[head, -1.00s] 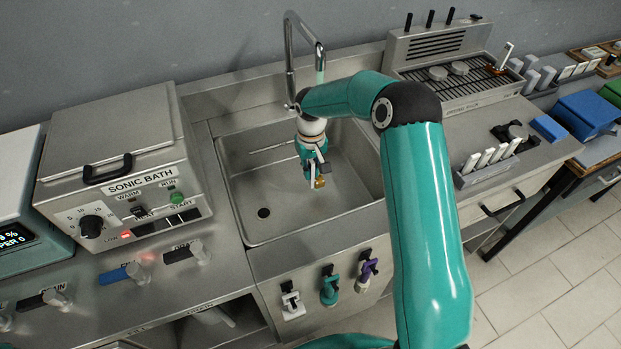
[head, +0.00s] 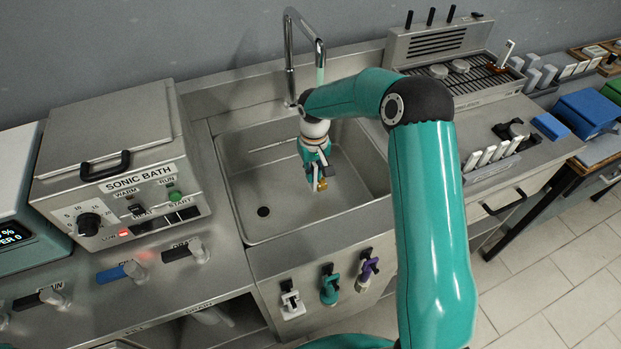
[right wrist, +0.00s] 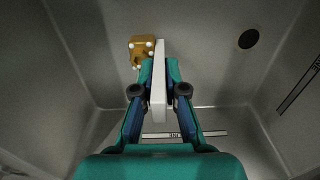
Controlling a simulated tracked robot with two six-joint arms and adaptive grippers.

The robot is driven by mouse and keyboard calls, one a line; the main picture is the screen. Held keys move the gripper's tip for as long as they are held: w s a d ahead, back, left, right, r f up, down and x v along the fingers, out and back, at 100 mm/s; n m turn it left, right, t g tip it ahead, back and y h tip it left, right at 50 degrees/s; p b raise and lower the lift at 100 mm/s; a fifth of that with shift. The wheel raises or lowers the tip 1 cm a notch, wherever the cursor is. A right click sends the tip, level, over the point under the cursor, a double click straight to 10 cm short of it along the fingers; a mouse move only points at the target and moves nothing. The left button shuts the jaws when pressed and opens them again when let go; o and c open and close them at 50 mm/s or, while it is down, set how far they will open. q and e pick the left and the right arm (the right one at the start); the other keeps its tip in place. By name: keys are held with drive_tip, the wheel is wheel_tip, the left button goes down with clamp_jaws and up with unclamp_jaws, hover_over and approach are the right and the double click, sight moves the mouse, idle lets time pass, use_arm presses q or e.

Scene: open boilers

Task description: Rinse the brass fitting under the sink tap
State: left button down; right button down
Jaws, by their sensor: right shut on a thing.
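The brass fitting (head: 322,184) hangs inside the sink (head: 243,192), above its floor, at the lower end of my right gripper (head: 317,175). In the right wrist view the fitting (right wrist: 140,46) is a small orange-brown piece with several white spots. It sits beside the far end of a pale bar (right wrist: 159,85). My right gripper (right wrist: 158,88) is shut on this bar; whether bar and fitting are one piece cannot be told. The tap (head: 288,55) curves over the sink, with a pale green piece below its spout. Whether water runs is unclear. My left gripper is not in view.
The sonic bath (head: 120,165) stands left of the sink. A grilled unit (head: 455,65) and a rack of white pieces (head: 490,160) are on the right. Several coloured fixtures (head: 329,287) are on the sink's front. The sink floor has a dark drain hole (head: 263,211).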

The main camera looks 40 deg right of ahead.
drive_tip(key=shift+s+a+b, duration=0.55)
drive_tip(key=shift+s+b, duration=0.6)
drive_tip(key=shift+s, duration=1.2)
wheel_tip(320, 180, up, 12)
drive_tip(key=p, duration=0.7)
drive_tip(key=shift+s+r+p, duration=0.15)
drive_tip(key=shift+s+p, duration=0.25)
drive_tip(key=shift+s, duration=0.05)
drive_tip(key=shift+a, duration=0.1)
drive_tip(key=shift+r, duration=0.1)
